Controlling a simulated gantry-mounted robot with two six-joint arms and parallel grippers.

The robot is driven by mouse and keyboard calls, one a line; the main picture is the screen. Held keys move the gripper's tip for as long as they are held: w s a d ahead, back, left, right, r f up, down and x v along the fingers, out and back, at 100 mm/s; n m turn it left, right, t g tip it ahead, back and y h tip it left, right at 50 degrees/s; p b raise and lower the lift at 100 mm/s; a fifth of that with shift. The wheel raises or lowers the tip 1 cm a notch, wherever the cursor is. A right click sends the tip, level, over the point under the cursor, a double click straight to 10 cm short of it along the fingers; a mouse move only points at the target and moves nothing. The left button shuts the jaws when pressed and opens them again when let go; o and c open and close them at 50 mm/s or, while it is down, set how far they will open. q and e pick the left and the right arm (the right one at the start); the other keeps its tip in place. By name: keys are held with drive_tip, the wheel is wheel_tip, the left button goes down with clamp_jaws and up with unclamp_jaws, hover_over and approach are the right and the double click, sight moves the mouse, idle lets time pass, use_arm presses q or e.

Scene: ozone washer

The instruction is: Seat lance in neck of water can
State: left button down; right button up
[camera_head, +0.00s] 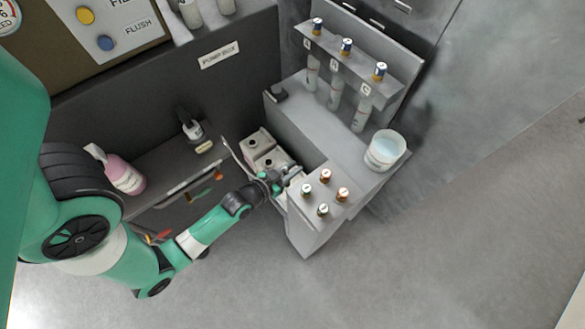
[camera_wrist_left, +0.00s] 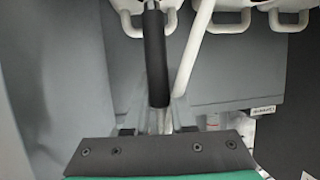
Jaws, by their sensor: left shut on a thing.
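My left gripper (camera_head: 283,178) is low over the row of white cans, at the right end of the green arm. In the left wrist view the gripper (camera_wrist_left: 158,112) is shut on the lance, whose black grip (camera_wrist_left: 155,55) stands upright in that picture. A pale tube (camera_wrist_left: 194,60) runs beside the grip. White cans with loop handles (camera_wrist_left: 233,20) line the top of the wrist view. In the head view two cans (camera_head: 257,141) (camera_head: 268,157) show; the gripper covers what is beyond them. I cannot tell which is the water can, or whether the lance tip is in a neck.
A grey box with several capped vials (camera_head: 311,224) stands close right of the gripper. A grey bench (camera_head: 308,125) holds a white bucket (camera_head: 385,151) and a rack of three tubes. A pink bottle (camera_head: 125,175) stands on the left shelf. The floor in front is clear.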

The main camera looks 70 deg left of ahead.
use_arm(q)
drive_tip(key=shift+f, duration=0.15)
drive_tip(key=c, duration=0.8)
unclamp_jaws()
drive_tip(key=shift+o, duration=0.2)
drive_tip(key=shift+s+r, duration=0.1)
drive_tip(key=shift+r, duration=0.2)
drive_tip(key=p+v, duration=0.2)
drive_tip(key=v, duration=0.3)
drive_tip(key=shift+d, duration=0.1)
approach(285, 173)
drive_tip(key=w, duration=0.1)
drive_tip(key=shift+w+a+f+b, duration=0.1)
drive_tip(key=shift+a+f+b, duration=0.2)
drive_tip(key=shift+f, duration=0.05)
